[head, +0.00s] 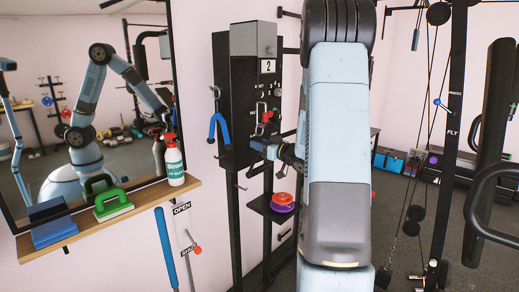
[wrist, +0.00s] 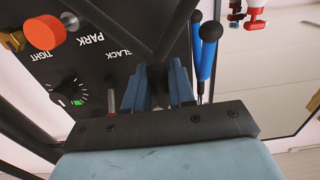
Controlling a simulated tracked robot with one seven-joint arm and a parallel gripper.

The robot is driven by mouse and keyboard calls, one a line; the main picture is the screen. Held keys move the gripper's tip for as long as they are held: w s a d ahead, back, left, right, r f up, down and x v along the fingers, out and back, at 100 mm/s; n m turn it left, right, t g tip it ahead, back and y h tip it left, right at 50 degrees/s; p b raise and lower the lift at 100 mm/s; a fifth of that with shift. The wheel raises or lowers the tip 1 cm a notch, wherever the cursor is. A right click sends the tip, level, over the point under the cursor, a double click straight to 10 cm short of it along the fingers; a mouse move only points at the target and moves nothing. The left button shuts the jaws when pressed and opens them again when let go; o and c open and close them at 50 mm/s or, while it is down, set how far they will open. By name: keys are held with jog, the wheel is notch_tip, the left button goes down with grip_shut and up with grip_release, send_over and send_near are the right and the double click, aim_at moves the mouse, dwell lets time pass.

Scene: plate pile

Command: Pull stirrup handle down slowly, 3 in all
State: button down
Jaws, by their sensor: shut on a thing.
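A tall black cabinet (head: 236,105) with a grey top stands in the middle of the head view. Its display card (head: 268,66) reads 2. My gripper (head: 262,149) is at the cabinet's lower front, partly hidden by my arm. In the wrist view its blue fingers (wrist: 159,92) are closed on a dark piece between them. Dark bars meet in a V just above the fingers; this looks like the stirrup handle (wrist: 122,32), but its gripped part is mostly hidden. The panel beside it is marked PARK, SLACK and TIGHT, with a dial (wrist: 66,92).
A blue U-shaped handle (head: 218,126) hangs on the cabinet's left side; it is close to my fingers in the wrist view (wrist: 207,55). A red knob (wrist: 44,32) sticks out of the panel. A small shelf (head: 268,208) holds red and purple things below. A spray bottle (head: 174,160) stands left.

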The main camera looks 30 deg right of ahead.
aim_at(260, 124)
jog(key=shift+r, duration=0.35)
jog(key=shift+r, duration=1.2)
jog(key=shift+r, duration=1.25)
jog(key=shift+r, duration=1.15)
